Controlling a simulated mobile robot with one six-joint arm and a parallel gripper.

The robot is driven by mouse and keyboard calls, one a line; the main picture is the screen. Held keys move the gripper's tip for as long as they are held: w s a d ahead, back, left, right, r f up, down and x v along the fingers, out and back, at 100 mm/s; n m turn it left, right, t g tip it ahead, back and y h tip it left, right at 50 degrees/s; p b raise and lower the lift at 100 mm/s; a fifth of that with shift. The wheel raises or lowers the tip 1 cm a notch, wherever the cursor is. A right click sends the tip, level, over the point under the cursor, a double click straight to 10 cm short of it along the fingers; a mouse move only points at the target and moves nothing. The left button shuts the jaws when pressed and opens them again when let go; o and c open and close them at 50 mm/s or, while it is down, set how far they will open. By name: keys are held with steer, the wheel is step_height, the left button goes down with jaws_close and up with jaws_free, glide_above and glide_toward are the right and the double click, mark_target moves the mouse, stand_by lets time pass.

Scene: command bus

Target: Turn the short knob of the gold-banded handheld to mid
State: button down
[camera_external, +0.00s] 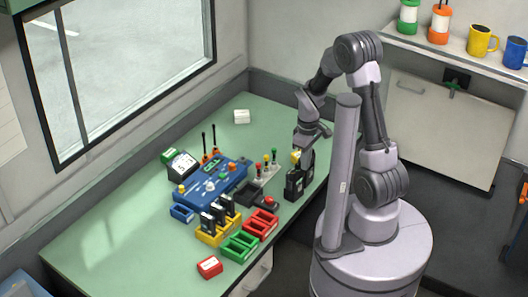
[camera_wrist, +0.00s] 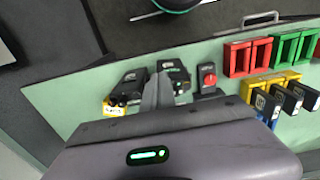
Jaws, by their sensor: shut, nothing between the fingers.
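Two black handhelds stand at the near right edge of the green table. In the wrist view one handheld (camera_wrist: 128,86) shows a yellow-gold piece (camera_wrist: 113,108) and dark knobs at its lower end. The other handheld (camera_wrist: 177,78) is just right of it, with a small green-lit face. My gripper (camera_wrist: 158,82) is shut and empty, its fingers showing between the two in the wrist view. They cover part of the right one; I cannot tell if they touch. In the external view the handhelds (camera_external: 294,185) stand below my wrist. Knob lengths and setting are too small to read.
A red-knobbed box (camera_wrist: 208,78) is right of the handhelds. Beyond are red trays (camera_wrist: 246,56), green trays (camera_external: 240,246) and a yellow rack (camera_external: 208,237) holding black handhelds. A blue console (camera_external: 215,180) lies farther left. The table's left front is clear.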

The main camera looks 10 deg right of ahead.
step_height(320, 180, up, 7)
steer(key=p, duration=0.7)
step_height(320, 180, down, 7)
steer(key=b, duration=0.6)
steer(key=shift+d, duration=0.45)
steer(key=shift+w+a, duration=0.4)
steer(key=shift+a, duration=0.1)
steer(key=shift+s+a, duration=0.1)
steer(key=shift+s, duration=0.05)
stand_by(0.4)
steer(key=shift+s, duration=0.1)
